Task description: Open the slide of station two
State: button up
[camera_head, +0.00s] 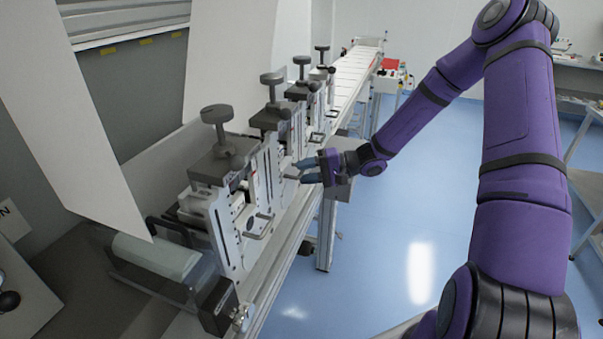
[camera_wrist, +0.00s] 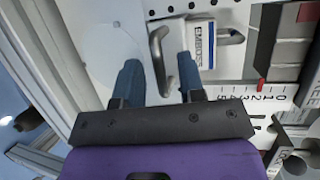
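Several like stations with dark knobs stand in a row along the machine; no station number is readable. My gripper (camera_head: 309,171) is at the front of the second station from the near end (camera_head: 271,120). In the wrist view my gripper (camera_wrist: 158,80) is open, its two blue fingers apart. A bent metal handle (camera_wrist: 158,62) shows between the fingers; whether either finger touches it I cannot tell. Beside it is a white block with a blue label (camera_wrist: 202,42), apparently reading EMBOSS. In the head view the gripper partly hides this handle.
The nearest station (camera_head: 225,200) has its own wire handle (camera_head: 260,227) sticking out. Large white panels (camera_head: 75,110) stand at the left. A conveyor (camera_head: 352,75) runs to the back. Blue floor (camera_head: 420,210) right of the machine is open. A numbered scale (camera_wrist: 262,95) is near the right finger.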

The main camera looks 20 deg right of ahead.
jog(key=shift+w+a+f, duration=0.1)
jog(key=shift+w+a, duration=0.1)
jog(key=shift+a, duration=0.45)
grip_shut()
jog(key=shift+s+d, duration=0.1)
jog(key=shift+d, duration=0.05)
jog(key=s+d, duration=1.2)
jog(key=d, duration=0.2)
jog(key=shift+s+d, duration=0.15)
jog(key=shift+s, duration=0.2)
jog(key=shift+f, duration=0.1)
grip_release()
